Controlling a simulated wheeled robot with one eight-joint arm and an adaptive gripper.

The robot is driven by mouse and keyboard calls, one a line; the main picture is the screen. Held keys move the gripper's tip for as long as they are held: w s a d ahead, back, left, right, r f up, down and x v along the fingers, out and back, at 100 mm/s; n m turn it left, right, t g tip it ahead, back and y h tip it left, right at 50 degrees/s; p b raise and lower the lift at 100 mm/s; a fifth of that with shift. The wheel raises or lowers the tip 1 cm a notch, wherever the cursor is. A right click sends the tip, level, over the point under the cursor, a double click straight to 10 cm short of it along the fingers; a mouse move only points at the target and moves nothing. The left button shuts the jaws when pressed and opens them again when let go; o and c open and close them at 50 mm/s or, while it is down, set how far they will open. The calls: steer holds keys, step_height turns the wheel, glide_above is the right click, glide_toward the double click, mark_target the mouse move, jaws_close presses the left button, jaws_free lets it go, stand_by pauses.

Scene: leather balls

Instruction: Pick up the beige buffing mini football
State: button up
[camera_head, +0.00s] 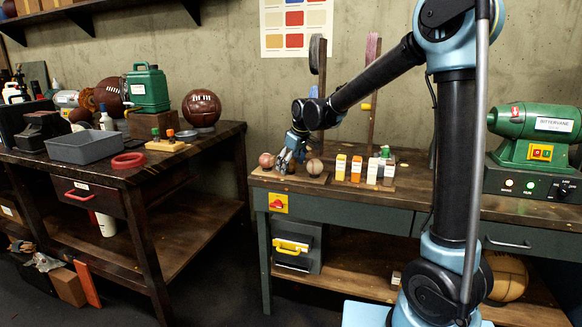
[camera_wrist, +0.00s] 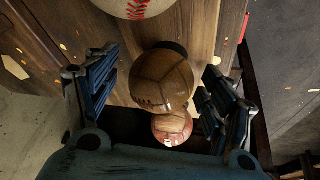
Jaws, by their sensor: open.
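In the wrist view, a tan-beige mini football (camera_wrist: 160,82) with dark seams and lacing lies between the two spread fingers of my gripper (camera_wrist: 158,92). Gaps show between the ball and both fingers. A smaller-looking reddish-brown ball (camera_wrist: 172,127) shows just below it, and a pale ball with red stitching (camera_wrist: 136,6) is cut off at the top. In the head view, my gripper (camera_head: 289,158) is low over a small wooden board (camera_head: 288,178) on the bench. A reddish-brown ball (camera_head: 267,160) is left of it and a tan ball (camera_head: 314,167) right; the fingers hide what is between.
Several coloured bottles or blocks (camera_head: 356,170) stand right of the board, close to my gripper. Upright posts (camera_head: 371,95) rise behind. A green buffing machine (camera_head: 537,133) is at the bench's right. A separate table (camera_head: 205,140) on the left holds larger balls and a grey tray (camera_head: 83,147).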

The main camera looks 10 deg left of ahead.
steer(key=shift+f, duration=0.1)
steer(key=c, duration=1.1)
steer(key=shift+o, duration=0.2)
